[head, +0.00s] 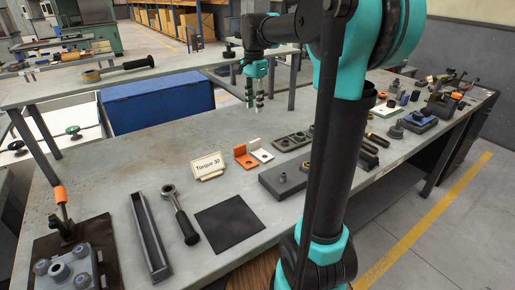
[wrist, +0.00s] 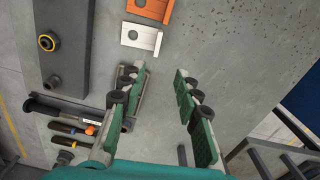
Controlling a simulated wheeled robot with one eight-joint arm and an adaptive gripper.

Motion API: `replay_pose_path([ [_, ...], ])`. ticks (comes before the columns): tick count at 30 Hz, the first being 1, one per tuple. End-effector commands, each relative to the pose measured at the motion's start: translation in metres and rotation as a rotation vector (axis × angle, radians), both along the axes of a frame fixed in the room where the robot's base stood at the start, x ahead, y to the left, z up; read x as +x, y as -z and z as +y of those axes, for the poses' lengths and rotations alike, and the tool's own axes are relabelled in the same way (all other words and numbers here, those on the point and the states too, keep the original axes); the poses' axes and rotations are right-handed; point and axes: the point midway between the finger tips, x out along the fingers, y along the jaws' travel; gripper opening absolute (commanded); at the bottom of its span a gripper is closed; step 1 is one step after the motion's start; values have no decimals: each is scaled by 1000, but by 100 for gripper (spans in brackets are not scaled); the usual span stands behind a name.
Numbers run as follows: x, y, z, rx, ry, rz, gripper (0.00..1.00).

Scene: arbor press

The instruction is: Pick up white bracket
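The white bracket (head: 260,150) is a small L-shaped piece with a hole, lying on the workbench right beside the orange bracket (head: 243,157). In the wrist view the white bracket (wrist: 141,38) lies ahead of the fingers, just below the orange bracket (wrist: 149,9). My gripper (head: 253,106) is above the bench, behind the brackets in the head view. In the wrist view my gripper (wrist: 160,82) has its green fingers spread wide with nothing between them. It is apart from the white bracket.
A grey plate with holes (head: 292,141) lies right of the white bracket. A dark block (head: 288,179) is in front. A ratchet (head: 180,214), a black mat (head: 228,222) and a grey channel (head: 150,238) lie nearer. Bench behind the sign is clear.

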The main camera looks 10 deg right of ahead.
Motion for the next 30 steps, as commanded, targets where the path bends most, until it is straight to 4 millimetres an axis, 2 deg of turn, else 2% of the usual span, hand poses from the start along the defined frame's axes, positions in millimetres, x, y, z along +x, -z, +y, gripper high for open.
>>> replay_pose_path([
  [12,0,82,0,0,0,0,33],
  [16,0,99,0,0,0,0,33],
  [23,-1,113,0,0,0,0,33],
  [30,-4,146,0,0,0,0,33],
])
